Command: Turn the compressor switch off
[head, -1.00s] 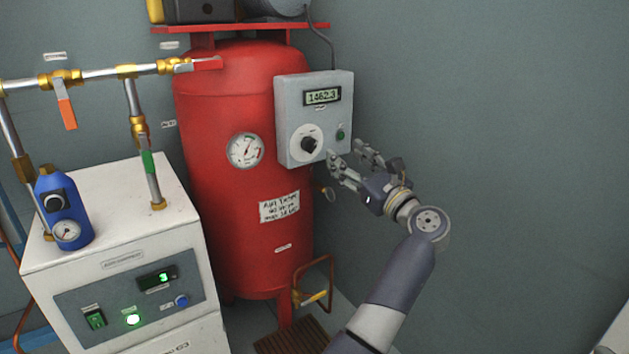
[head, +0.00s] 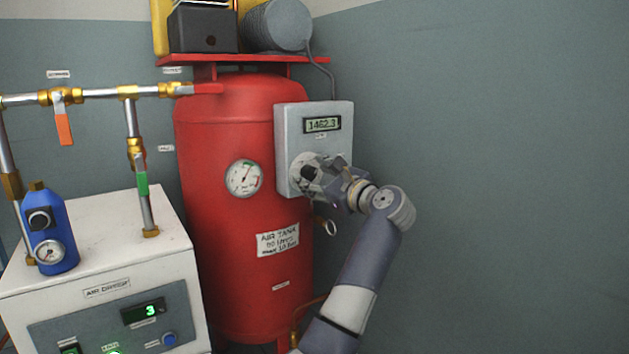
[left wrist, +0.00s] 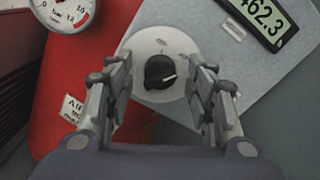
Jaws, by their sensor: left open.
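The compressor switch is a black rotary knob (left wrist: 160,72) on a round white dial plate (left wrist: 150,44), with a pale pointer line aimed to the right in the left wrist view. It sits on the grey control box (head: 289,122), whose display (head: 322,124) reads 1462.3. My left gripper (head: 313,176) is at the dial; in the left wrist view its open fingers (left wrist: 161,78) stand on either side of the knob, with gaps between. In the head view the gripper hides part of the dial and the box's lower right. My right gripper is not in view.
The red air tank (head: 225,130) with its pressure gauge (head: 244,178) stands beside the box. A white air dryer (head: 110,250), a blue regulator (head: 52,230) and pipes with valves are at the left. The wall area right of my arm is free.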

